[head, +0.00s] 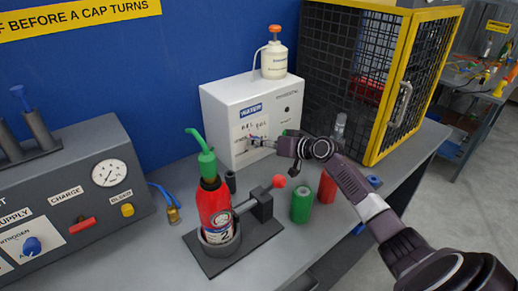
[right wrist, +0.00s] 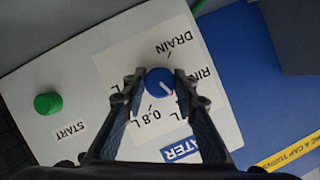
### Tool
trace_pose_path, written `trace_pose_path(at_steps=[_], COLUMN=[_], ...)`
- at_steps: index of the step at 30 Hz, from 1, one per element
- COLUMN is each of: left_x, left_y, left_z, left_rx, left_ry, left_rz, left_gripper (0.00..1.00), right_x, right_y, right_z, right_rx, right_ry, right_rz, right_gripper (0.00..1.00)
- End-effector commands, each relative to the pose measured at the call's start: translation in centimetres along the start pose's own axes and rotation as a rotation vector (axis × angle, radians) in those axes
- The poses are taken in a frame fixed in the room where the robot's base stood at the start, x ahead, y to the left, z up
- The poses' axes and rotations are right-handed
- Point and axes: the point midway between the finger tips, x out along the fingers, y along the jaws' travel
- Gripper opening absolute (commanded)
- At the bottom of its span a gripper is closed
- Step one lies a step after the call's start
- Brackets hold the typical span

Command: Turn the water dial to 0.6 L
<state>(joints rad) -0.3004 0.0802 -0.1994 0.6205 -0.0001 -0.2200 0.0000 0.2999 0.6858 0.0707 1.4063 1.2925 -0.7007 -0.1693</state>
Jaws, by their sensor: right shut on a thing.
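The white water box (head: 222,112) stands at the back of the bench with a "WATER" label on its front. In the right wrist view its blue dial (right wrist: 159,82) sits on a white label plate (right wrist: 125,65) reading "DRAIN", a partly hidden "RIN…" and "0.8 L"; another mark ending in "L" is partly covered by a finger. A pale pointer mark on the dial slants to the lower right in that view. My right gripper (head: 262,143) reaches the box front, its fingers on either side of the dial, shut on it. My left gripper is not in view.
A green START button (right wrist: 48,103) is on the box front. A red extinguisher (head: 214,203) with a green funnel (head: 206,162) stands in a clamp holder. Green (head: 302,204) and red (head: 327,188) cylinders stand below my right arm. A yellow-framed cage (head: 375,80) is at right.

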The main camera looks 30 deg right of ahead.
Motion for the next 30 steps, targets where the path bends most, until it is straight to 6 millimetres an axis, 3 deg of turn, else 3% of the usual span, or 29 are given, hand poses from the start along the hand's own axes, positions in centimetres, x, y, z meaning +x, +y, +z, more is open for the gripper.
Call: trace_pose_path(at_steps=[19, 20, 21, 24, 30], left_x=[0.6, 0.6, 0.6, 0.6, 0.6], left_y=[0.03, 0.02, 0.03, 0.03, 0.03], left_z=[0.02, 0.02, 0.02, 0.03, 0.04], left_rx=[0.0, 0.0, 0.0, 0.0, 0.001], left_ry=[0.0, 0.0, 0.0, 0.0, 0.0], left_rz=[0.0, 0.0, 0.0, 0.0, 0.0], left_gripper=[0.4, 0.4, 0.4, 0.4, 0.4], right_x=[0.03, 0.03, 0.03, 0.02, 0.01], right_y=[0.06, 0.06, 0.06, 0.05, 0.04], right_z=[0.19, 0.19, 0.19, 0.15, 0.07], right_rx=[0.04, 0.04, 0.04, 0.04, 0.04], right_ry=[-0.005, -0.005, -0.005, -0.003, -0.002], right_rz=[-0.015, -0.015, -0.015, -0.015, -0.016], right_gripper=[0.02, 0.3, 0.34, 0.44, 0.44])
